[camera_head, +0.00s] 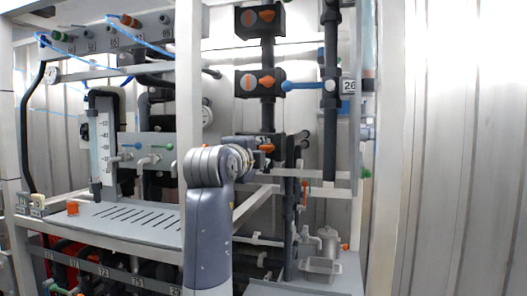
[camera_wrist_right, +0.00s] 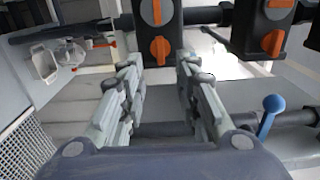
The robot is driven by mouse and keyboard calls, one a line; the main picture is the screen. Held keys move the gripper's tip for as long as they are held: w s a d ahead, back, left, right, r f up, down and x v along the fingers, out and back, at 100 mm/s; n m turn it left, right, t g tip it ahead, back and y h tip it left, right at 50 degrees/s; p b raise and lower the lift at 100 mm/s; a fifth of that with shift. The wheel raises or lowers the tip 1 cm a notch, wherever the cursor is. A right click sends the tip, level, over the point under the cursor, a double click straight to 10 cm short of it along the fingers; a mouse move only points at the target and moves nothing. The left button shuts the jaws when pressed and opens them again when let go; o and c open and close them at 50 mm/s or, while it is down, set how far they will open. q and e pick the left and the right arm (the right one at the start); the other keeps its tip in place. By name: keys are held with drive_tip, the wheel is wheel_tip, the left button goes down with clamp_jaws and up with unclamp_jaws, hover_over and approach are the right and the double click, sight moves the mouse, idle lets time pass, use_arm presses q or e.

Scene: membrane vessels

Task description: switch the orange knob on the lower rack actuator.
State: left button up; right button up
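The lower rack actuator (camera_head: 240,143) is a black block on the dark vertical pipe, partly hidden behind my right gripper. Its orange knob (camera_head: 267,148) just shows beside the gripper. In the right wrist view the orange knob (camera_wrist_right: 160,51) lies at the gap between the fingertips, with an orange mark on the black body (camera_wrist_right: 157,14) above it. My right gripper (camera_head: 261,153) reaches up to the actuator. In the wrist view its fingers (camera_wrist_right: 160,68) are apart, one on each side of the knob, with no visible contact. My left gripper is out of view.
Two similar actuators, middle (camera_head: 260,83) and upper (camera_head: 260,19), sit above on the same pipe. A blue-handled valve (camera_head: 303,86) is right of the middle one. A slotted grey shelf (camera_head: 130,222) is at left; a grey tray (camera_head: 321,268) stands low right.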

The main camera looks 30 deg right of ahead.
drive_tip(key=shift+v, duration=2.25)
